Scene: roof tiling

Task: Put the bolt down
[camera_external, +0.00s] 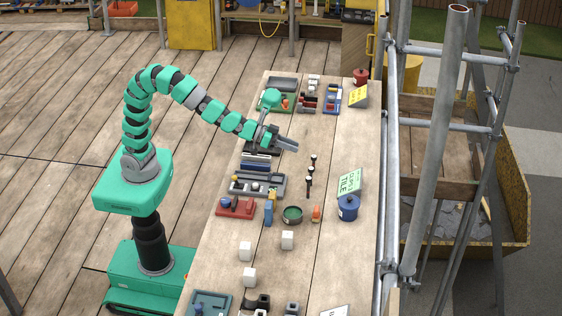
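Several small dark-headed pieces that look like bolts stand close together on the wooden workbench (345,120); one is this bolt (309,171), near the middle of the bench. My gripper (294,147) is over the bench, up and left of these pieces and apart from them. Its grey fingers point to the right. The view is too small to tell whether they are open or shut, or whether a bolt is between them.
A grey tray (235,188) and a red tray (233,212) lie along the left edge. Scaffold poles (435,140) stand along the right side.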

